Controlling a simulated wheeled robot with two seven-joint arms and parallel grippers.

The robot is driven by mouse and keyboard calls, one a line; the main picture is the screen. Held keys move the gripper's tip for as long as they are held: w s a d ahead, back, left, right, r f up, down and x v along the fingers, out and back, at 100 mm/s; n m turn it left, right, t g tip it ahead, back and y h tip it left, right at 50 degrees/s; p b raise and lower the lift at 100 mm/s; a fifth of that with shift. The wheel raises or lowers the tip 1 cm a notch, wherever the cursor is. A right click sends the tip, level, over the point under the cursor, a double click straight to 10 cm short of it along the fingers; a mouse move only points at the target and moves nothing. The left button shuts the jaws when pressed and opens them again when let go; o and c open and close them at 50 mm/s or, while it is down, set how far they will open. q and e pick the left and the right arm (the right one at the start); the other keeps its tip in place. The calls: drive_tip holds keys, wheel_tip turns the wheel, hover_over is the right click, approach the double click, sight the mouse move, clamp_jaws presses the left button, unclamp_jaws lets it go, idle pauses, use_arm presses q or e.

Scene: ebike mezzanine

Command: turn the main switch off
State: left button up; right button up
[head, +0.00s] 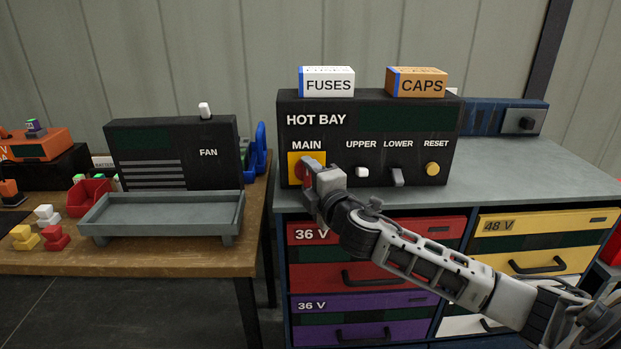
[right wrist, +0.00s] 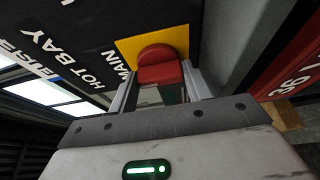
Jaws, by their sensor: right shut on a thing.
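The main switch is a red knob (right wrist: 160,66) on a yellow plate (head: 293,160) under the word MAIN on the black HOT BAY panel (head: 370,115). In the head view my right gripper (head: 306,174) is at the plate and covers most of the knob. In the right wrist view the two fingers of the gripper (right wrist: 160,88) stand on either side of the knob's handle, shut on it. Which way the knob is set is hard to tell. My left gripper is not in view.
The panel also has an UPPER switch (head: 362,172), a LOWER switch (head: 397,176) and a yellow RESET button (head: 432,169). FUSES (head: 327,82) and CAPS (head: 417,82) boxes sit on top. Drawers are below; a grey tray (head: 162,215) stands on the left bench.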

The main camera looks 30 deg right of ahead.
drive_tip(key=o, duration=1)
use_arm(q)
drive_tip(key=b, duration=0.1)
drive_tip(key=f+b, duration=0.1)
drive_tip(key=b, duration=0.1)
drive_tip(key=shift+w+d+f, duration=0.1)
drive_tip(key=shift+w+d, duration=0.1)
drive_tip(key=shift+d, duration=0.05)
use_arm(e)
drive_tip(key=s, duration=0.5)
drive_tip(key=s+a, duration=0.1)
drive_tip(key=s, duration=0.4)
drive_tip(key=s+a, duration=0.1)
drive_tip(key=s, duration=0.4)
drive_tip(key=shift+s+a, duration=0.25)
drive_tip(key=shift+s, duration=0.15)
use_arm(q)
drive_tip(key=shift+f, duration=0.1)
